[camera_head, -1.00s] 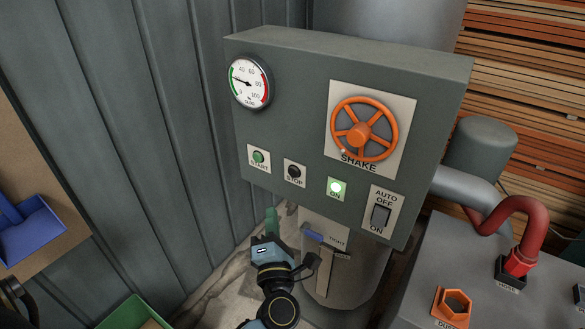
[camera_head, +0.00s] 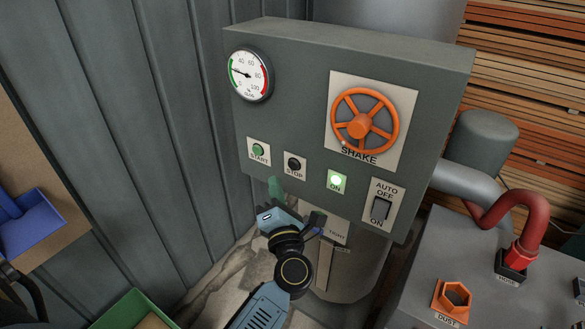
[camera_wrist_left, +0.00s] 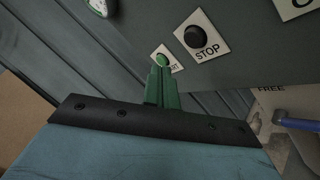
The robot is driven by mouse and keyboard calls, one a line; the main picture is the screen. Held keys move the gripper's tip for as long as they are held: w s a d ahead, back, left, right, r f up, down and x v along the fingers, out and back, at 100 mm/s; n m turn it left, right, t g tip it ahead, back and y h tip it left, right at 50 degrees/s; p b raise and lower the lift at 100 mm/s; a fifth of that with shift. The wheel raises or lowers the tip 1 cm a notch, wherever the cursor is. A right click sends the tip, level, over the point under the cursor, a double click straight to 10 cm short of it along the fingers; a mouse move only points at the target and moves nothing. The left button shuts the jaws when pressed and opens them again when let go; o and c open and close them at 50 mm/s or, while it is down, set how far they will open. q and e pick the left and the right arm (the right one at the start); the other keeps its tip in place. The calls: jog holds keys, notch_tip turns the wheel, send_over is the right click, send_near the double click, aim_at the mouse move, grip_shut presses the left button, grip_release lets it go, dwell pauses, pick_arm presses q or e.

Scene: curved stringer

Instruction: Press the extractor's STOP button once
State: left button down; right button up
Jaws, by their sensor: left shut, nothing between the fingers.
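The black STOP button (camera_head: 294,164) sits on a white plate on the front of the grey extractor panel (camera_head: 300,100), between the green START button (camera_head: 258,151) and the lit ON lamp (camera_head: 336,180). In the left wrist view the STOP button (camera_wrist_left: 195,36) is above and right of the fingertips, and the START button (camera_wrist_left: 161,60) is just beyond them. My left gripper (camera_head: 275,186) is shut and empty, its green fingers just below the STOP plate in the head view. In the wrist view the shut fingers (camera_wrist_left: 160,78) partly cover the START plate. My right gripper is not in view.
The orange SHAKE wheel (camera_head: 365,124), an AUTO/OFF/ON switch (camera_head: 381,208) and a gauge (camera_head: 249,75) are on the same panel. A blue lever (camera_wrist_left: 298,123) is below the panel. A grey box with a red hose (camera_head: 528,230) stands at right.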

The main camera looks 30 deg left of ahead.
aim_at(293, 165)
pick_arm(q)
jog(key=w+b, duration=0.1)
jog(key=w, duration=0.3)
jog(key=shift+d, duration=0.2)
dwell(0.3)
jog(key=shift+w, duration=0.1)
dwell(1.5)
jog(key=shift+w, duration=0.4)
jog(key=shift+w+b, duration=0.3)
jog(key=shift+w, duration=0.1)
dwell(0.5)
dwell(0.4)
jog(key=shift+s+p, duration=0.35)
jog(key=shift+s, duration=0.5)
